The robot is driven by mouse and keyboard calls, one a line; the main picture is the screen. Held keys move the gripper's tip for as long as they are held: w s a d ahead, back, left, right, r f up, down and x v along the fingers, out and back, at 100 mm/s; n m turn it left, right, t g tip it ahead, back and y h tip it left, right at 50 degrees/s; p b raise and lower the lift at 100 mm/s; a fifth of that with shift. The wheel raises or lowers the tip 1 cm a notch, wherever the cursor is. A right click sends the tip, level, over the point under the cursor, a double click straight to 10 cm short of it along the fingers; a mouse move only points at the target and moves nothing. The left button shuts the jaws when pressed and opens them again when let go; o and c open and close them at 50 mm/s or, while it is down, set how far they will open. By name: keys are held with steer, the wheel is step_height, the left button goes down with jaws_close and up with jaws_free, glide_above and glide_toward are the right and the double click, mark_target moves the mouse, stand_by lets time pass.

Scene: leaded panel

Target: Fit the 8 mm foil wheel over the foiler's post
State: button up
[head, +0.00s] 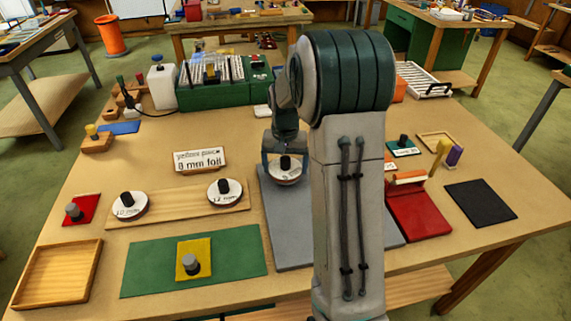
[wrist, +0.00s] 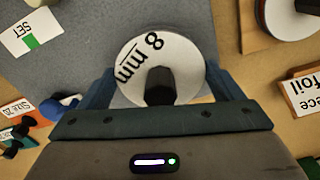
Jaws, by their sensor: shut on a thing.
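The 8 mm foil wheel (head: 287,174) is a white disc with a black knob. My gripper (head: 285,156) is shut on it over the grey mat. In the wrist view the wheel (wrist: 165,62) shows its "8 mm" label, with the fingers of my gripper (wrist: 158,82) on either side. Its height above the mat is unclear. A grey post (head: 191,264) stands on a yellow plate on the green mat (head: 143,275). Another grey-topped post (head: 73,210) stands on a red plate at the left. I cannot tell for certain which is the foiler's post.
Two other labelled wheels, 10 mm (head: 133,212) and 12 mm (head: 231,199), sit on a wooden board (head: 176,207). A wooden tray (head: 38,302) is front left. A red block (head: 420,216) and black mat (head: 480,203) are right.

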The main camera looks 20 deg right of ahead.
mark_target(285, 159)
steer(key=shift+f+b, duration=1)
steer(key=shift+f, duration=0.35)
stand_by(0.3)
steer(key=o, duration=0.7)
step_height(285, 159, up, 14)
stand_by(0.5)
